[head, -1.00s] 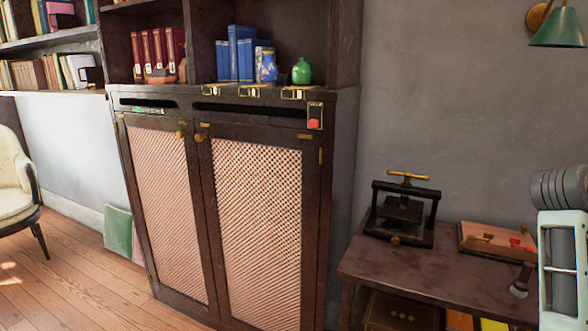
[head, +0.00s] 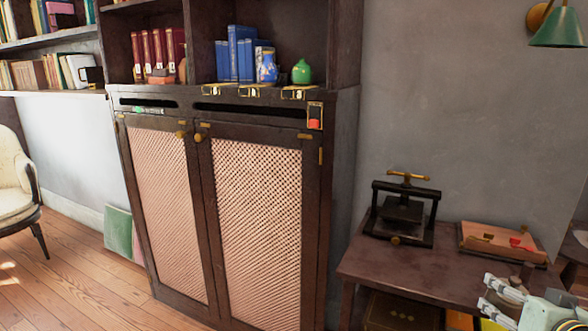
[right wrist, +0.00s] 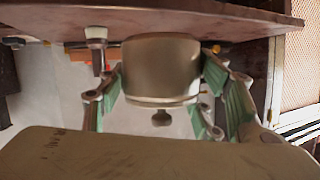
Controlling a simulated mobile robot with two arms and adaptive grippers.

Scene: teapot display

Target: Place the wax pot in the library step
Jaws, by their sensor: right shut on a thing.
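The wax pot (right wrist: 160,68) is a dull beige-grey cylinder with a small knob, seen upside down in the right wrist view. The green-padded fingers of my right gripper (right wrist: 165,95) are shut on it, one on each side. In the head view, my right gripper (head: 497,301) is at the right end of the dark side table (head: 385,262), with the pot (head: 512,286) partly hidden by the fingers. I cannot tell whether the pot touches the table top. I cannot make out the library step. My left gripper is not in view.
A black press (head: 403,212) with a brass handle and a wooden board (head: 490,240) with a red item stand on the table. A brush (right wrist: 97,45) is close beside the pot. A tall cabinet (head: 255,210) stands left; wooden floor (head: 75,280) is open at far left.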

